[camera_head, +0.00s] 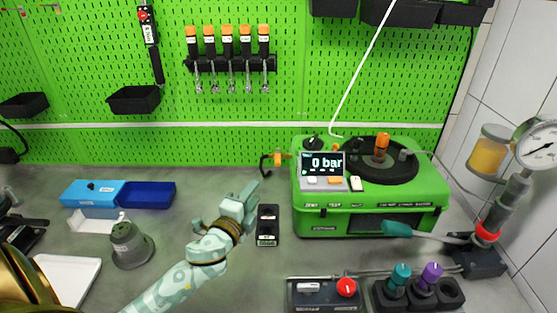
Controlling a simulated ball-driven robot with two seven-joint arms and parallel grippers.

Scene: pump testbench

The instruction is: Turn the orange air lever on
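The small orange air lever (277,159) sits low at the back wall, left of the green pump testbench (365,212), with a black hose end beside it. My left gripper (243,200) is over the grey table, below and to the left of the lever and apart from it. Its pale green fingers point up toward the back wall. The gap between the fingertips is too small to make out, and I see nothing held in them.
A black two-socket holder (267,225) stands just right of my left gripper. A grey cup-like part (131,245) and blue trays (118,192) are at left. A pressure gauge (537,143) stands at right. The testbench display (322,163) reads 0 bar.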

